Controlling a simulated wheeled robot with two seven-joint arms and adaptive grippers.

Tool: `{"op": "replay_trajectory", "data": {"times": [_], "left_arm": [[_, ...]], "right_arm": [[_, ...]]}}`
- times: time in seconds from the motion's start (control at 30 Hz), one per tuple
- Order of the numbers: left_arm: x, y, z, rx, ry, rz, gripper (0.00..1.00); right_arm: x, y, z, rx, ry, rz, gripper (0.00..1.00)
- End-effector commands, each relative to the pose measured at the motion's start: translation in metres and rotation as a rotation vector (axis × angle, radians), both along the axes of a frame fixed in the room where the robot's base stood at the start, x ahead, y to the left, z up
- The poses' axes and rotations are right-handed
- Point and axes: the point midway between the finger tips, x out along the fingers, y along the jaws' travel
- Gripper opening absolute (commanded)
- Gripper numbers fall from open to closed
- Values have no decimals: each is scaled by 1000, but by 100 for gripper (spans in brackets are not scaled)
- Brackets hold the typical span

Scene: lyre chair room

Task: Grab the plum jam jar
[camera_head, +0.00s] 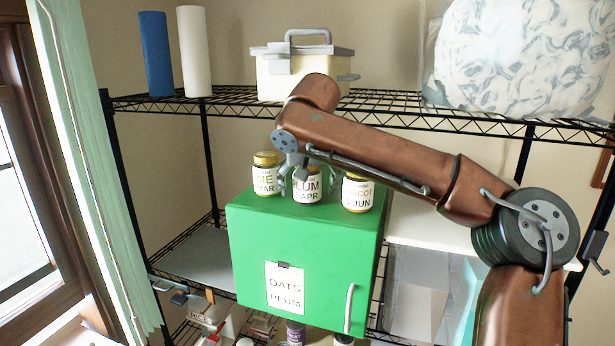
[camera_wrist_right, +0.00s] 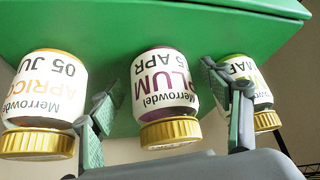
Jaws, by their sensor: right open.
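The plum jam jar (camera_head: 307,188) stands on top of the green cabinet (camera_head: 310,240), between two other jars. Its white label reads PLUM and APR, and my gripper hides its lid in the head view. In the right wrist view the plum jar (camera_wrist_right: 163,90) appears upside down, with its gold lid towards the gripper. My right gripper (camera_head: 304,182) is open, with one finger on each side of the plum jar. The fingers (camera_wrist_right: 163,98) show gaps to the jar in the wrist view. My left gripper is not in view.
The apricot jar (camera_head: 357,193) stands close on the right and a lime jar (camera_head: 265,174) close on the left. The cabinet sits in a black wire rack (camera_head: 400,112). The upper shelf holds a lidded box (camera_head: 305,70), blue roll (camera_head: 156,55), white roll (camera_head: 195,50) and patterned bundle (camera_head: 525,55).

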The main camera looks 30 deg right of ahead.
Motion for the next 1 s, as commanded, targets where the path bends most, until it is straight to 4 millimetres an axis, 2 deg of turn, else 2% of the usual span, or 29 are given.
{"op": "replay_trajectory", "data": {"times": [0.07,0.23,0.47,1.0], "left_arm": [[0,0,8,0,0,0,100],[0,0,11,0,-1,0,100],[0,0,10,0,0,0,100],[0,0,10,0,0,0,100]], "right_arm": [[11,-6,3,-1,1,-3,71],[14,-7,-8,0,-1,0,71],[14,-8,-10,0,-1,0,71],[14,-7,-10,0,-1,0,34]]}}
